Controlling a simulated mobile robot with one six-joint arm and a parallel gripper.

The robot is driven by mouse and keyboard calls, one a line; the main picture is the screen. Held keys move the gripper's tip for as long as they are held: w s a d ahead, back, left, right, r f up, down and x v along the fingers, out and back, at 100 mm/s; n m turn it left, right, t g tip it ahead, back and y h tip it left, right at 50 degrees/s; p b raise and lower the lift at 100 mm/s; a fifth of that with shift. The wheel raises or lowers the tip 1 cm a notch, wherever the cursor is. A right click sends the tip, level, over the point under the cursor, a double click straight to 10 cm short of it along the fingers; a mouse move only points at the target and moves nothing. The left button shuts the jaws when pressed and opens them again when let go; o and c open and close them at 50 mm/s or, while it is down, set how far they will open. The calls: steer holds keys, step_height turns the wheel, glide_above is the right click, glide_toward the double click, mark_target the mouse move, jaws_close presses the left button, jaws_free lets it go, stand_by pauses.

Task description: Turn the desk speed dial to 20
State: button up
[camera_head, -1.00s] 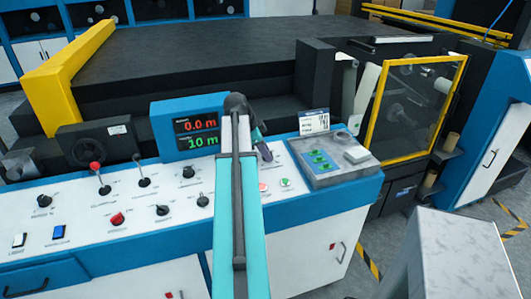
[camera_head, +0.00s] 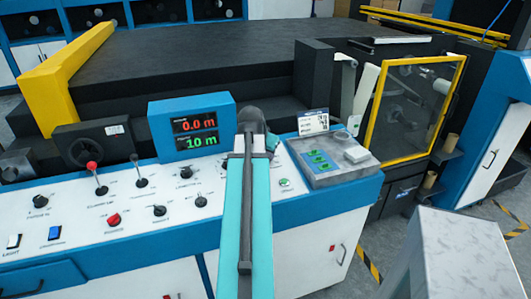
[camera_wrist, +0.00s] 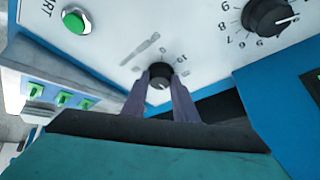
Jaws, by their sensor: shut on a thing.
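A small black dial knob (camera_wrist: 160,70) on the white desk panel shows in the wrist view, with printed marks and a "10" beside it. Its name label is too small to read. My gripper (camera_wrist: 160,84) has its two grey fingers on either side of the knob and is shut on it. The dial's exact setting cannot be read. In the head view my arm covers the knob, and the fingers are hidden behind the wrist. The blue display (camera_head: 192,125) reads 0.0 m in red and 10 m in green.
A larger numbered black knob (camera_wrist: 268,15) and a green START button (camera_wrist: 76,20) sit near the held knob. A grey box (camera_head: 335,157) with green buttons stands to the right. Levers and several other knobs fill the panel's left part.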

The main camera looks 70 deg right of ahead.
steer(key=n, duration=0.2)
steer(key=n+t, duration=0.2)
steer(key=n, duration=0.1)
steer(key=shift+s+f+n, duration=0.1)
steer(key=shift+s+n, duration=0.2)
steer(key=shift+s+d+n+t+y, duration=0.1)
steer(key=shift+n+t+y, duration=0.15)
steer(key=shift+n+t, duration=0.55)
steer(key=shift+n+t+y, duration=0.25)
steer(key=shift+n+t, duration=0.05)
steer(key=shift+n, duration=1)
steer(key=o, duration=0.9)
steer(key=shift+o, duration=0.8)
steer(key=b+v, duration=0.2)
steer(key=v, duration=1.1)
steer(key=shift+s+r, duration=0.2)
steer(key=shift+r, duration=0.1)
steer(key=shift+r, duration=0.1)
